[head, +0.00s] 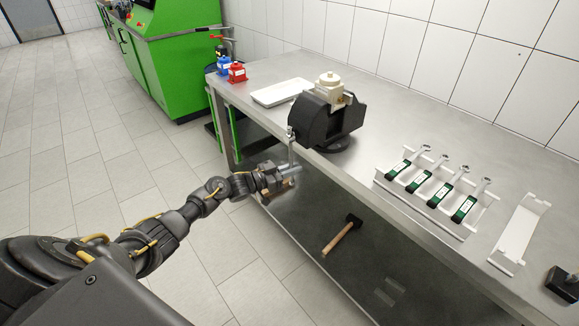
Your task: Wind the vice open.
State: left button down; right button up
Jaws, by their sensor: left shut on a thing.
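The black vice (322,122) stands at the front edge of the steel bench. A cream-coloured part (329,88) with a round top sits at its jaws; I cannot tell how tightly it is held. The vice's metal handle (290,146) hangs down from the spindle at the front, past the bench edge. My left gripper (288,172) is at the lower end of this handle and shut on it, in front of the bench edge. The fingertips hide the handle's lower end. My right gripper is not in view.
A rack (432,203) with several green-handled tools and a white bracket (520,234) stand on the bench at right. A white tray (281,92) and red (237,73) and blue (223,66) items are behind. A hammer (343,234) lies on the lower shelf.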

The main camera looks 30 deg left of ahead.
pick_arm(q)
jog(key=shift+w+r, duration=0.2)
jog(key=shift+r, duration=0.2)
jog(key=c, duration=1.7)
grip_release()
jog(key=shift+w+d, duration=0.1)
jog(key=shift+d, duration=0.05)
jog(key=shift+o, duration=0.5)
jog(key=shift+w+f, duration=0.1)
jog(key=shift+f, duration=0.25)
jog(key=b+v, duration=0.1)
jog(key=v, duration=1)
jog(key=shift+b, duration=0.3)
